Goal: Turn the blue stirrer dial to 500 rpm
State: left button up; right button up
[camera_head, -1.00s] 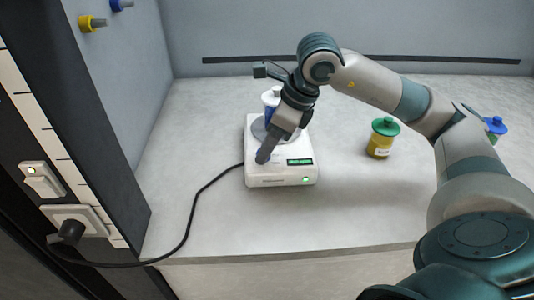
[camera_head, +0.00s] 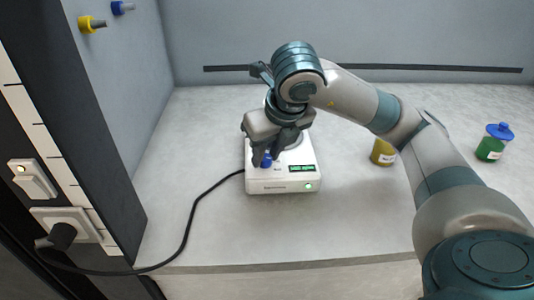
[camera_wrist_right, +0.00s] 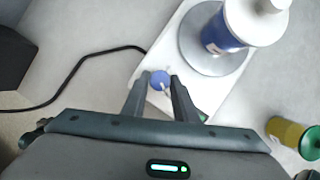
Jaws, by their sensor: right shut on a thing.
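The white stirrer (camera_head: 260,187) stands on the grey bench, with a small green-lit display (camera_head: 302,168) whose figures I cannot read. The blue stirrer dial (camera_head: 266,161) is on its front left. It also shows in the right wrist view (camera_wrist_right: 160,77), between the fingertips. My right gripper (camera_head: 265,155) reaches down over the stirrer and is shut on the dial. It also shows in the right wrist view (camera_wrist_right: 158,88). A blue vessel with a white lid (camera_wrist_right: 222,32) stands on the stirrer's round plate (camera_wrist_right: 188,48); my arm hides it in the head view. My left gripper is out of view.
A yellow bottle (camera_head: 382,154) is partly behind my right arm. A green bottle with a blue cap (camera_head: 489,150) stands farther right. A black cable (camera_head: 190,222) runs from the stirrer to the wall socket at left. The bench front is clear.

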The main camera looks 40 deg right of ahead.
dwell(0.4)
jog(key=o, duration=1.1)
jog(key=shift+c, duration=0.2)
jog(key=shift+s+r, duration=0.2)
jog(key=shift+r, duration=0.4)
pick_arm(q)
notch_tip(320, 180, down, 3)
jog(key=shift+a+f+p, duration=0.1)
jog(key=shift+p, duration=0.45)
pick_arm(e)
jog(key=v, duration=0.6)
jog(key=shift+s+r, duration=0.1)
